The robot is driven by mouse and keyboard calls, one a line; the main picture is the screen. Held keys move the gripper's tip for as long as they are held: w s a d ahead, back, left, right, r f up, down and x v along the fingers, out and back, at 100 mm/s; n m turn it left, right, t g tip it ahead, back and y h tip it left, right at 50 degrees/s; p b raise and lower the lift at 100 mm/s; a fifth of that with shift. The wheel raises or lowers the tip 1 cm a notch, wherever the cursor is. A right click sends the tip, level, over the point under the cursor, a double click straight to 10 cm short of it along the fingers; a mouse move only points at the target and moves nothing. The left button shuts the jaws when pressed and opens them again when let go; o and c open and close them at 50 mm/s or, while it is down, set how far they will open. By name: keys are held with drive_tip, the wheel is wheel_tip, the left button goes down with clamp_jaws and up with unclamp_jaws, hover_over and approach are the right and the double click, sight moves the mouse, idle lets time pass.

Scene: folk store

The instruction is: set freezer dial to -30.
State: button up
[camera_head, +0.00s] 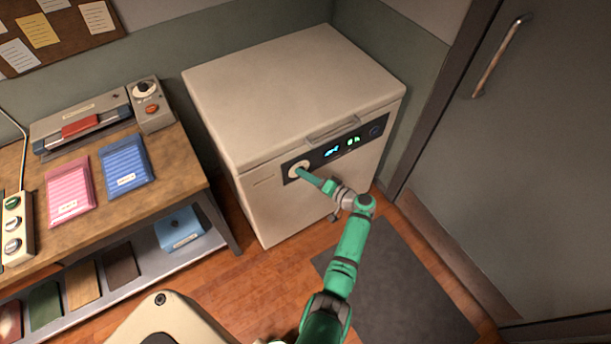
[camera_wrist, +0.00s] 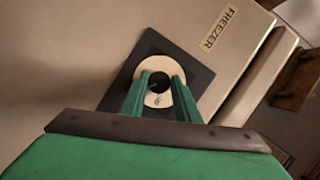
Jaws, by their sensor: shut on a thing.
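The white chest freezer (camera_head: 285,85) stands against the back wall with its lid closed. A dark control panel (camera_head: 335,147) on its front shows lit digits too small to read. The freezer dial (camera_head: 297,168), with a pale round ring, is at the left end of the panel. My gripper (camera_head: 303,172) is at the dial, its fingers pointing at the freezer front. In the wrist view the green fingers (camera_wrist: 159,98) are shut on the dial's dark knob, inside the pale ring (camera_wrist: 159,72). The fingers partly hide the dial, and its setting cannot be read.
A wooden bench (camera_head: 180,165) at the left holds pink and blue packs, a laminator-like machine (camera_head: 80,125) and a switch strip (camera_head: 14,225). A grey door (camera_head: 540,150) is at the right. A dark mat (camera_head: 400,290) lies on the floor before the freezer.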

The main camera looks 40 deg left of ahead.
idle(0.5)
drive_tip(key=o, duration=1.1)
drive_tip(key=shift+c, duration=0.2)
drive_tip(key=v, duration=1)
drive_tip(key=shift+d, duration=0.4)
